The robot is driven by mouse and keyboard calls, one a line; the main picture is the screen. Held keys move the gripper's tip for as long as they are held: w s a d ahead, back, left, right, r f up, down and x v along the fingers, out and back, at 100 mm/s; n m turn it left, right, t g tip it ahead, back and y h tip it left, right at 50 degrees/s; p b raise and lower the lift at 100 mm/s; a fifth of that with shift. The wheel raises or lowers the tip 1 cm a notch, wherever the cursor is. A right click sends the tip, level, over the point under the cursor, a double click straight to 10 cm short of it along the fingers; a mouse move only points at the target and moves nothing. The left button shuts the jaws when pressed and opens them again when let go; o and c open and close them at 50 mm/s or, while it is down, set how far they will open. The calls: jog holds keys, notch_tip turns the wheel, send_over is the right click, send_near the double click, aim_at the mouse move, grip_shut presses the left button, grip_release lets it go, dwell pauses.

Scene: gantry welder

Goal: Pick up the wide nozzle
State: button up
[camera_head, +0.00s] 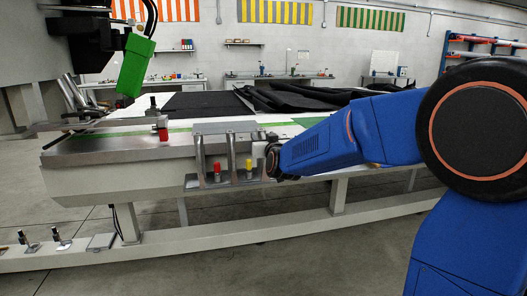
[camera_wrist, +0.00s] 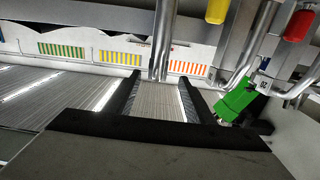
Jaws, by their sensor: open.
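A metal holder (camera_head: 222,128) on the near side of the machine table carries upright metal tubes, with a red-ended piece (camera_head: 217,168) and a yellow-ended piece (camera_head: 249,166) low on it. I cannot tell which part is the wide nozzle. In the wrist view, the yellow end (camera_wrist: 217,10) and red end (camera_wrist: 298,22) show at the top right. My gripper (camera_head: 272,160) is just right of the holder in the head view. In the wrist view my gripper (camera_wrist: 160,80) has its two black fingers apart, with metal tubes (camera_wrist: 162,42) showing beyond and between the tips; contact is unclear.
A green tool (camera_head: 133,66) hangs over the table's left end and also shows in the wrist view (camera_wrist: 236,98). A red-capped part (camera_head: 163,134) stands on the table (camera_head: 110,152). Black sheets (camera_head: 207,105) lie behind. Open floor (camera_head: 300,250) lies in front, crossed by a low beam (camera_head: 190,238).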

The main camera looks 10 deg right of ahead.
jog(key=shift+w+d, duration=0.15)
jog(key=shift+w, duration=1.15)
jog(key=shift+w+d, duration=0.1)
jog(key=shift+w, duration=1.2)
grip_shut()
notch_tip(320, 180, up, 12)
jog(key=shift+s, duration=0.1)
